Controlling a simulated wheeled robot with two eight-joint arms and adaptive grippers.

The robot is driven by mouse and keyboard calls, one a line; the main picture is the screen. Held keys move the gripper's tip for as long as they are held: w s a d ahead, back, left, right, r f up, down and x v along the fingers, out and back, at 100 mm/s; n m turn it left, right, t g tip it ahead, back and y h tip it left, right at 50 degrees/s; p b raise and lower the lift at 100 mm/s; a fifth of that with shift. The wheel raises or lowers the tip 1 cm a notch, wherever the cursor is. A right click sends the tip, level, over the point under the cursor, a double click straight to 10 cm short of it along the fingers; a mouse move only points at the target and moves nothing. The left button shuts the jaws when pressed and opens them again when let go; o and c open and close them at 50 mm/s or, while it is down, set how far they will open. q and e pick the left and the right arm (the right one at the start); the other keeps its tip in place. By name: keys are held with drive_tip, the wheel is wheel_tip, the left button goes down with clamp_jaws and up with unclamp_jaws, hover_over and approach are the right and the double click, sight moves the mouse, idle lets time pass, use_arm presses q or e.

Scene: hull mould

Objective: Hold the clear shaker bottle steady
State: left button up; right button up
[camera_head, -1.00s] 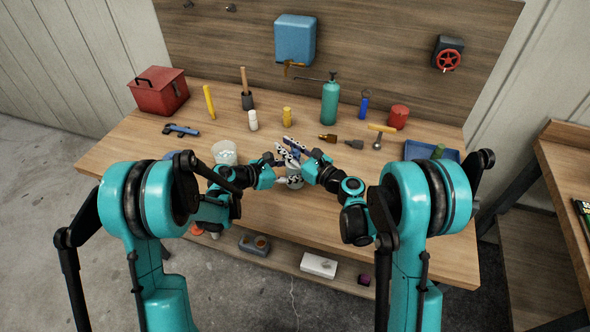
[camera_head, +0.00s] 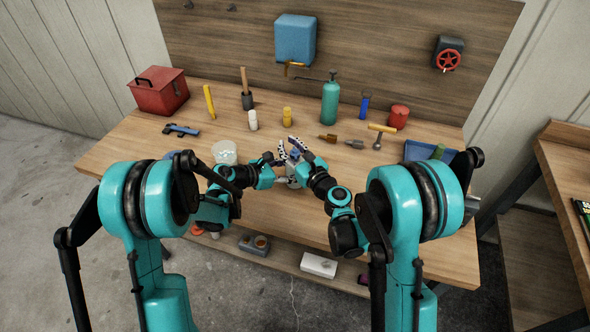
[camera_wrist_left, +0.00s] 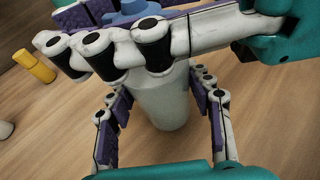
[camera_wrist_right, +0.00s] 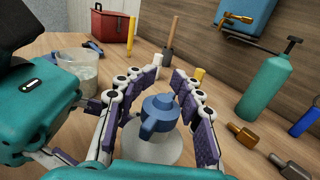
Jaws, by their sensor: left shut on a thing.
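The clear shaker bottle (camera_wrist_left: 160,105) has a pale, translucent body and a blue lid (camera_wrist_right: 160,113). It stands on the workbench (camera_head: 240,214) near the middle. My left gripper (camera_wrist_left: 162,88) is shut on the bottle's body from the left, with a finger on each side. My right gripper (camera_head: 292,150) is at the top of the bottle, its fingers spread on either side of the lid. In the right wrist view, gaps show between the lid and those fingers (camera_wrist_right: 166,78). The right fingers hide the upper bottle in the left wrist view.
A clear tub (camera_head: 224,153) stands left of the bottle, close to my left arm. Behind are a yellow cylinder (camera_head: 287,117), a white one (camera_head: 252,121) and a green spray bottle (camera_head: 330,103).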

sight(298, 156)
drive_tip(key=shift+d, duration=0.1)
drive_tip(key=shift+v, duration=2.95)
use_arm(q)
drive_tip(key=o, duration=1)
drive_tip(key=shift+r+p, duration=0.45)
drive_tip(key=shift+r, duration=0.3)
use_arm(e)
drive_tip(key=shift+r, duration=0.45)
